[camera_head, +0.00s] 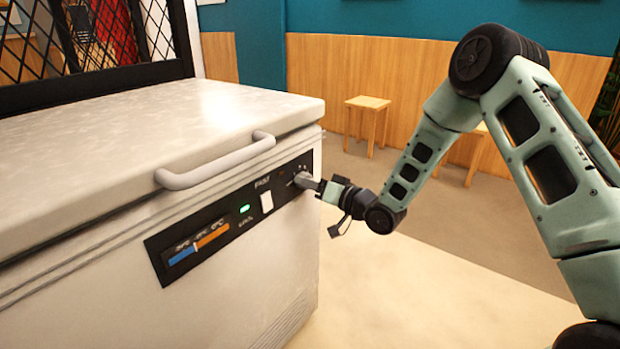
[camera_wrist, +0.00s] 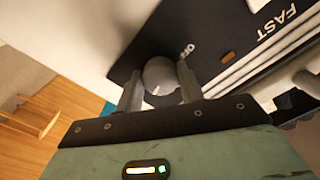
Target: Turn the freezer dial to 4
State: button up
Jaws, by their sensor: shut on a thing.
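The freezer (camera_head: 240,295) is a white chest with its lid closed. In the wrist view the dial (camera_wrist: 160,73) is a round grey knob between the two fingers. My gripper (camera_wrist: 158,90) is shut on the dial, with a finger on each side of it. In the head view my gripper (camera_head: 308,183) reaches the panel from the right. The dial's numbers are too small and covered to read.
A grey lid handle (camera_head: 215,163) sticks out above the panel. The panel also has a white FAST switch (camera_head: 266,202), a green light (camera_head: 244,209) and a temperature strip (camera_head: 197,243). A wooden stool (camera_head: 368,104) stands behind, and the floor right of the freezer is open.

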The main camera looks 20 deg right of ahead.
jog(key=shift+m+p, duration=0.3)
jog(key=shift+m, duration=0.3)
jog(key=o, duration=1)
jog(key=p+v, duration=0.2)
jog(key=v, duration=1.5)
jog(key=shift+s+d, duration=0.1)
jog(key=shift+s, duration=0.05)
